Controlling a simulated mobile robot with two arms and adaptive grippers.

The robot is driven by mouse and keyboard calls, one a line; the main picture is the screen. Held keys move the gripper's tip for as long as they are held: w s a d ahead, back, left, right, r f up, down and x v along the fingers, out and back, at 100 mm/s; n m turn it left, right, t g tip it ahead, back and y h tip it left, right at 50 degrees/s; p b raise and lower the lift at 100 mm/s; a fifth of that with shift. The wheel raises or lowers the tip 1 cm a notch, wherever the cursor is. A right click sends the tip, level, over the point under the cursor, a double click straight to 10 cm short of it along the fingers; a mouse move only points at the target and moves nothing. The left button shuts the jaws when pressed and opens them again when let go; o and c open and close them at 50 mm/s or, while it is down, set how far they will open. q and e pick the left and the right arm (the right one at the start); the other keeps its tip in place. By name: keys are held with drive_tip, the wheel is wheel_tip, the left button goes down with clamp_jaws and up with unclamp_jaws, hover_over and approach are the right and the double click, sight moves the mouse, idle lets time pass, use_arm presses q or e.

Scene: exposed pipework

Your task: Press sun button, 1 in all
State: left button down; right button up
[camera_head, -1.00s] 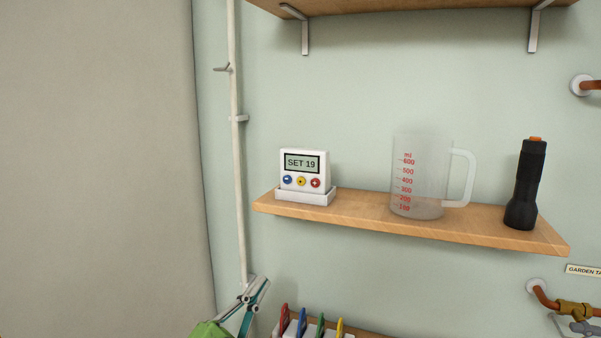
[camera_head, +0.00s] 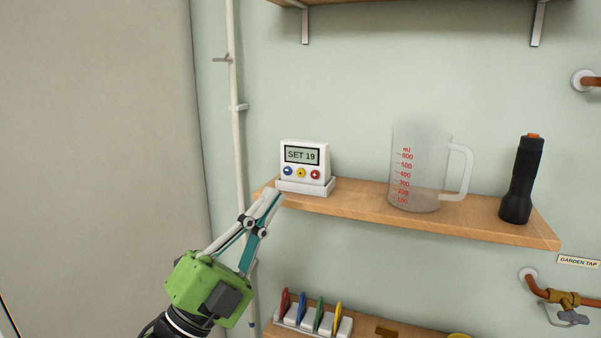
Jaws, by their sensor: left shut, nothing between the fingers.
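A white control unit (camera_head: 305,163) stands in a shallow white base on the wooden shelf, and its screen reads "SET 19". Under the screen is a row of a blue button (camera_head: 288,171), a yellow button (camera_head: 301,173) and a red button (camera_head: 315,175). The yellow one in the middle may carry the sun mark; the symbols are too small to read surely. My left gripper (camera_head: 274,197) is shut and empty. Its tips are at the shelf's left front edge, below and left of the buttons and apart from them in the picture. My right gripper is out of view.
The shelf (camera_head: 460,226) also holds a clear measuring jug (camera_head: 415,165) and a black torch (camera_head: 521,180), both right of the unit. A white pipe (camera_head: 236,140) runs up the wall at left. Coloured clips (camera_head: 319,313) stand on a lower shelf.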

sight(301, 173)
use_arm(q)
drive_tip(key=shift+w+d+b, duration=0.2)
drive_tip(key=shift+w+d, duration=0.3)
drive_tip(key=shift+w, duration=0.9)
drive_tip(key=shift+w+d+b, duration=0.15)
drive_tip(key=shift+w+d, duration=0.4)
drive_tip(key=shift+w, duration=0.8)
drive_tip(key=shift+w+d+b, duration=0.2)
drive_tip(key=shift+w+d, duration=0.3)
drive_tip(key=shift+w, duration=0.9)
drive_tip(key=shift+w+d, duration=0.15)
drive_tip(key=shift+w, duration=0.25)
drive_tip(key=shift+w+d+b, duration=0.15)
drive_tip(key=shift+w+b, duration=0.15)
drive_tip(key=shift+w, duration=0.15)
drive_tip(key=shift+s, duration=0.15)
drive_tip(key=shift+s+a, duration=0.35)
drive_tip(key=shift+s, duration=0.35)
